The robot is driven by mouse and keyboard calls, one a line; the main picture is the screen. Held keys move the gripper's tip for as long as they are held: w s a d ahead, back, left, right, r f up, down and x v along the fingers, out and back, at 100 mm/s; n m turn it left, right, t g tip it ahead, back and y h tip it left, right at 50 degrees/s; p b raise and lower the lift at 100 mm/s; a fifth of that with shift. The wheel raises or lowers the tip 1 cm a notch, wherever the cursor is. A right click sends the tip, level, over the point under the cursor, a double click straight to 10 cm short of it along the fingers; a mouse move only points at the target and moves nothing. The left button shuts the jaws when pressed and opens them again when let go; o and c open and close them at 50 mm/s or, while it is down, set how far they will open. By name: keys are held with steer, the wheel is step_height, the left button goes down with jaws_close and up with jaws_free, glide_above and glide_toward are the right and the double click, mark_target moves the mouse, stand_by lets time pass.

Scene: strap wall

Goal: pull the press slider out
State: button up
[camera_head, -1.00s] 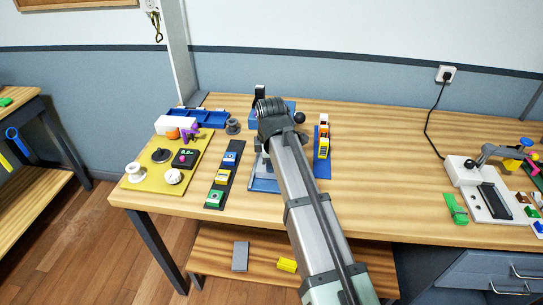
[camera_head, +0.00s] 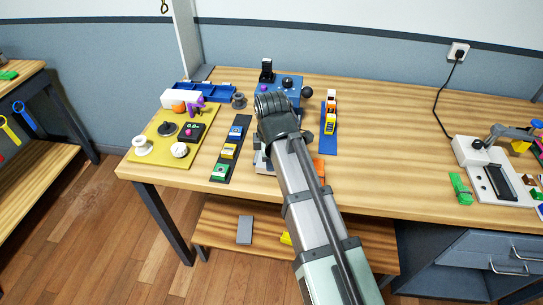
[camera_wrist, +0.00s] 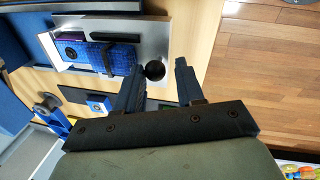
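The press (camera_head: 283,90) is a blue machine with a black ball-ended lever at the back of the bench; my arm covers much of its front in the head view. In the wrist view, the slider is a silver plate (camera_wrist: 152,30) carrying a blue block (camera_wrist: 85,48), with a black ball knob (camera_wrist: 154,71) on its near edge. My gripper (camera_wrist: 158,68) is open. The knob lies between the fingertips, close to the left one; I cannot tell whether they touch. The gripper's fingers are hidden in the head view.
Left of the press are a dark strip (camera_head: 219,173) of coloured blocks and a yellow board (camera_head: 147,155) of parts. To its right is a blue strip (camera_head: 328,147) with orange and yellow blocks. Bare bench (camera_head: 400,150) lies farther right. A lower shelf (camera_head: 215,225) sits under the front edge.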

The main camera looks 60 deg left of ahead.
steer(key=shift+r, duration=0.1)
step_height(320, 180, up, 13)
steer(key=s+d, duration=0.1)
steer(key=d, duration=0.1)
steer(key=shift+s+r, duration=0.2)
stand_by(0.3)
steer(key=shift+w+d, duration=0.1)
steer(key=shift+d, duration=0.05)
stand_by(0.4)
